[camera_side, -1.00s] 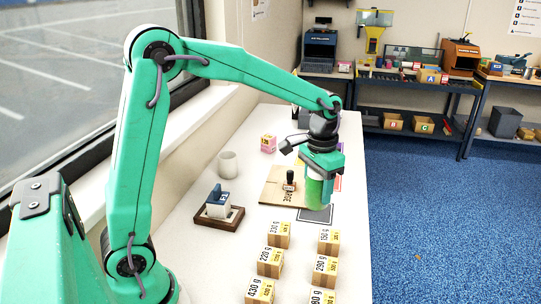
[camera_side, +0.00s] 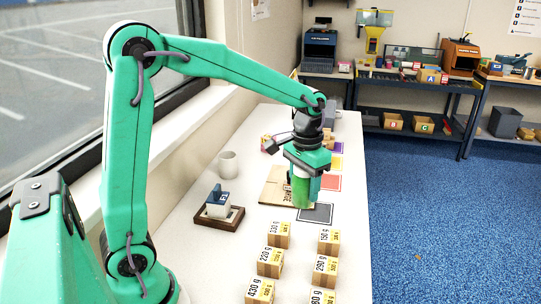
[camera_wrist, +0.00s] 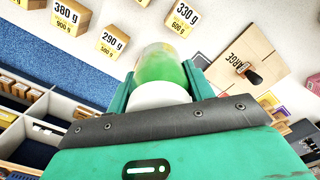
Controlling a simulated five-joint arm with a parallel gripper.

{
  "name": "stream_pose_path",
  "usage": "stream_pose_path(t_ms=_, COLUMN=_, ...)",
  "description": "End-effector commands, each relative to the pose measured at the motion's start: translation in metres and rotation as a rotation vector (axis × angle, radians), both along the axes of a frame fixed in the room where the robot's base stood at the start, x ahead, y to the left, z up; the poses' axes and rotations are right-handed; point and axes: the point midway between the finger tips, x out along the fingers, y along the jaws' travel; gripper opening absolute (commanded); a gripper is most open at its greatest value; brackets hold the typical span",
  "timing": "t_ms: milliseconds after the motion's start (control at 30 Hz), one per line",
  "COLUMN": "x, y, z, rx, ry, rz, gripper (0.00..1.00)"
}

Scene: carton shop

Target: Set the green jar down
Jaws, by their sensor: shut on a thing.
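My gripper (camera_side: 306,172) is shut on the green jar (camera_side: 301,192), which hangs upright below it in the side view. In the wrist view, the green jar (camera_wrist: 163,68) sits between my two fingers, with a white end towards me. In the side view its lower end appears beside the dark grey square (camera_side: 318,214) and in front of the cardboard sheet (camera_side: 273,196). I cannot tell whether it touches the table.
Several labelled weight blocks (camera_side: 279,235) stand in front on the white table (camera_side: 210,268). Red (camera_side: 332,183) and yellow (camera_side: 338,163) squares lie behind the grey one. A stamp on a wooden tray (camera_side: 219,222) and a white cup (camera_side: 228,164) stand to the left.

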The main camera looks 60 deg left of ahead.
Motion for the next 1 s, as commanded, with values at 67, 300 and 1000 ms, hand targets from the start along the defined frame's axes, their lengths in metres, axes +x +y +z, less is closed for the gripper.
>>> stream_pose_path(t_ms=67, x=-0.007, y=0.006, z=-0.006, rx=0.0, ry=0.0, rz=0.053, gripper=0.24)
stream_pose_path(t_ms=300, x=-0.041, y=0.029, z=-0.033, rx=0.0, ry=0.001, rz=0.295, gripper=0.24)
stream_pose_path(t_ms=1000, x=-0.106, y=0.057, z=-0.078, rx=0.0, ry=-0.001, rz=0.72, gripper=0.24)
